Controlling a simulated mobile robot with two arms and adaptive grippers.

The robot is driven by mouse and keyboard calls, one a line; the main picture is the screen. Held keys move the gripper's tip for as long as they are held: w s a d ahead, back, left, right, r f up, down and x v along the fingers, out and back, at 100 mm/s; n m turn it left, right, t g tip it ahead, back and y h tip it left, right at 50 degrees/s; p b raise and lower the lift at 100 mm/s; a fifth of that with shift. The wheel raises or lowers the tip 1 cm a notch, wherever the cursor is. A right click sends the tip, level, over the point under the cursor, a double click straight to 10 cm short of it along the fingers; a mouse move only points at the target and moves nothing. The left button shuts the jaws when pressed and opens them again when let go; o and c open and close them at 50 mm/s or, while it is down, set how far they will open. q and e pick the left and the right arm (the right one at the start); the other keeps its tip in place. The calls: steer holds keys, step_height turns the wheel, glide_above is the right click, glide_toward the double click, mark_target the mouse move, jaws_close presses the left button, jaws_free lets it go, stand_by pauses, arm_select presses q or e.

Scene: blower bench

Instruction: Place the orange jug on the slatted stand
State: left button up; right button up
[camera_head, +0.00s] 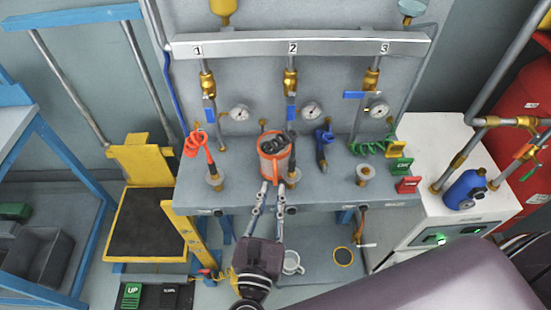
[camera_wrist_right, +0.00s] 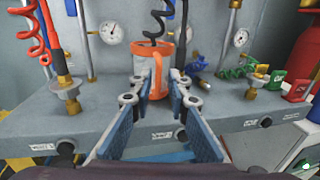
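The orange jug (camera_head: 273,168) stands upright on the grey bench, below the number 2 valve. Its handle faces my right gripper, and it also shows in the wrist view (camera_wrist_right: 141,62). My right gripper (camera_head: 273,186) points at the jug with its fingers apart. In the wrist view the fingertips (camera_wrist_right: 161,78) are on either side of the handle, with no clear grip on it. My left gripper is out of view. I cannot make out a slatted stand; a yellow stand with a dark top (camera_head: 146,222) is at the left, slats not visible.
A black coiled hose (camera_head: 272,143) hangs over the jug's mouth. Red (camera_head: 193,145) and green (camera_head: 368,147) coils flank it. Brass fittings stand on the bench (camera_head: 330,190) at both sides. A white cabinet (camera_head: 405,235) with a blue bottle (camera_head: 463,190) is at the right.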

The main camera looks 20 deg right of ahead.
mark_target(275, 176)
steer(key=p+x, duration=0.2)
steer(key=x, duration=0.3)
steer(key=shift+w, duration=0.35)
steer(key=shift+w+d+f, duration=0.2)
steer(key=shift+w+d, duration=0.05)
steer(key=shift+w, duration=0.1)
jaws_close()
